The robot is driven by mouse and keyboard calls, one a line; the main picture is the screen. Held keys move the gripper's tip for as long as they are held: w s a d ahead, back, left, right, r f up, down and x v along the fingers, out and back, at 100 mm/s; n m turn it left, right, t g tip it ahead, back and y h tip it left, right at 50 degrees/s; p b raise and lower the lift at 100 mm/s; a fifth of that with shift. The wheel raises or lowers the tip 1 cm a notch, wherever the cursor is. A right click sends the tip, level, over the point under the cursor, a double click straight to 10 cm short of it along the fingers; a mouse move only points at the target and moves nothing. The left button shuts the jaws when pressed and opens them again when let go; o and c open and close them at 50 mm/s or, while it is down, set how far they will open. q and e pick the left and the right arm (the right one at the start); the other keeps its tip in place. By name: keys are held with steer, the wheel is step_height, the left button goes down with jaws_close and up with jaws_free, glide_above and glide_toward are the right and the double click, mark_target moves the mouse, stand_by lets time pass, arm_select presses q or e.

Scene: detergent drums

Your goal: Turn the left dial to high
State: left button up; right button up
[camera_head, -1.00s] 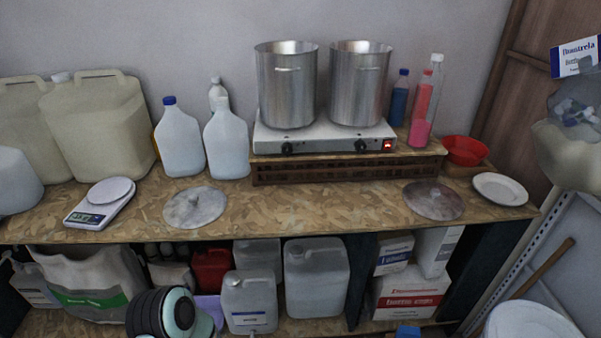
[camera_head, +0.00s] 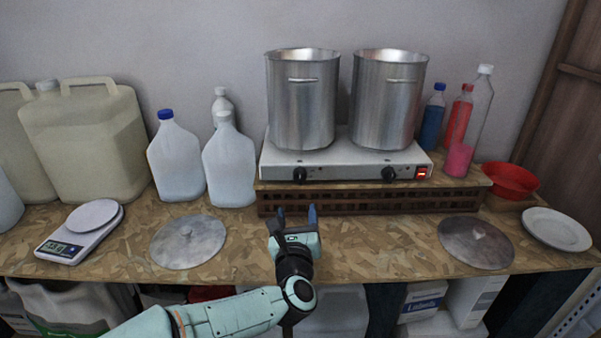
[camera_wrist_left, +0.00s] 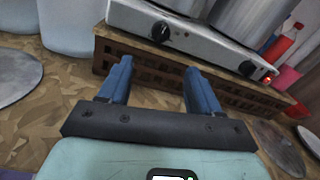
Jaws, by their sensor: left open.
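The left dial (camera_head: 299,174) is a black knob on the front of the white hot plate (camera_head: 345,160); it also shows in the left wrist view (camera_wrist_left: 160,32). The right dial (camera_head: 388,174) is a similar black knob beside a lit red switch (camera_head: 422,172). Two steel pots (camera_head: 302,100) stand on the plate. My left gripper (camera_head: 296,212) is open and empty, below and in front of the left dial and apart from it. Its blue fingers (camera_wrist_left: 158,88) point toward the crate under the plate. The dial's exact setting is too small to tell. My right gripper is not in view.
The hot plate sits on a brown slatted crate (camera_head: 370,201). Round metal lids (camera_head: 188,242) and (camera_head: 476,243) lie flat on the bench at both sides. White jugs (camera_head: 229,168) stand left of the plate, bottles (camera_head: 432,120) right. A scale (camera_head: 80,232) is at the left.

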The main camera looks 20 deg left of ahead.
mark_target(299, 180)
arm_select(q)
steer(key=p+x, duration=0.1)
steer(key=x, duration=0.3)
steer(key=p+x, duration=0.2)
steer(key=x, duration=0.2)
steer(key=p+x, duration=0.1)
steer(key=x, duration=0.3)
steer(key=shift+r+p, duration=0.25)
steer(key=shift+p, duration=0.1)
steer(key=shift+w+a+f, duration=0.15)
steer(key=shift+w, duration=0.4)
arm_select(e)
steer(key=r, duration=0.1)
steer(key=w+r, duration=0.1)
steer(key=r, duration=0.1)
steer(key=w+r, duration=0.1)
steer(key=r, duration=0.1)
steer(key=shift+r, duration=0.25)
arm_select(q)
steer(key=c, duration=1)
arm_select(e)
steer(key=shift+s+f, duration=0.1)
